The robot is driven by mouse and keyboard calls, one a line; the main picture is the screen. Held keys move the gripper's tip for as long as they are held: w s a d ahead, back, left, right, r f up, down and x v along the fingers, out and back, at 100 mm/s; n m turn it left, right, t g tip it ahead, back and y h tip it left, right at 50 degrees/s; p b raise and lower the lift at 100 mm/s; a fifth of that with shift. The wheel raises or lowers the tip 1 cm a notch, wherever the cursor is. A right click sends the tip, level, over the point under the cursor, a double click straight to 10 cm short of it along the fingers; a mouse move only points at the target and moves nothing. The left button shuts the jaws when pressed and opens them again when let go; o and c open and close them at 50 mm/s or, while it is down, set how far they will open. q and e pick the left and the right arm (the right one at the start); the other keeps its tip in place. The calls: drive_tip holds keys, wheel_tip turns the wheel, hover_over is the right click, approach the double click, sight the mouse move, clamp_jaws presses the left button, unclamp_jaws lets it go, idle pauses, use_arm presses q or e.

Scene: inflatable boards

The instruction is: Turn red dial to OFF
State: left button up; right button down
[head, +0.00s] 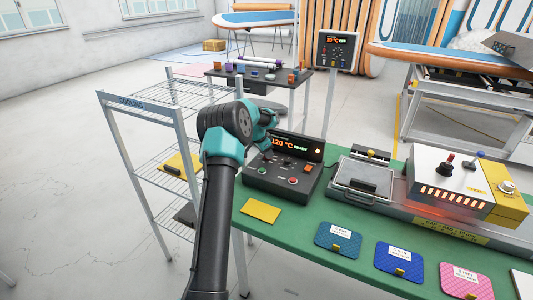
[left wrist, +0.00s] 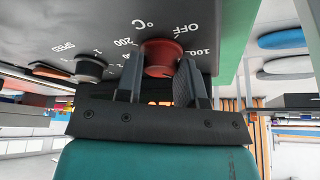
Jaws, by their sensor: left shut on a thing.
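The red dial (left wrist: 166,54) shows in the left wrist view on a dark panel marked OFF, 100, 200 and °C. My left gripper (left wrist: 160,72) is shut on it, with one dark finger on each side. Which mark the dial points to is hard to tell. In the head view my left gripper (head: 267,142) is over the left part of the black control box (head: 262,186). The arm and gripper hide part of the box there, and I cannot make out the red dial. The box display (head: 295,146) reads 120 °C. My right gripper is not in view.
A black dial (left wrist: 90,67) marked SPEED sits beside the red one. A grey press (head: 360,185) and a heater with a glowing front (head: 450,185) stand right of the box on the green table (head: 285,235). A wire rack (head: 150,108) stands left.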

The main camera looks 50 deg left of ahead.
use_arm(q)
drive_tip(key=shift+n, duration=0.5)
drive_tip(key=n+y, duration=0.2)
drive_tip(key=n, duration=0.2)
drive_tip(key=shift+d, duration=0.2)
drive_tip(key=n+y, duration=0.1)
drive_tip(key=n, duration=0.1)
drive_tip(key=n+g, duration=0.1)
drive_tip(key=n, duration=0.2)
drive_tip(key=shift+y, duration=0.4)
drive_tip(key=n, duration=0.2)
drive_tip(key=n+g+y, duration=0.1)
drive_tip(key=n, duration=0.2)
drive_tip(key=shift+w+d, duration=0.15)
drive_tip(key=n+g, duration=0.1)
drive_tip(key=n, duration=0.1)
drive_tip(key=n+g, duration=0.1)
drive_tip(key=n, duration=0.2)
drive_tip(key=shift+w+y, duration=0.1)
drive_tip(key=shift+y, duration=0.2)
drive_tip(key=o, duration=0.9)
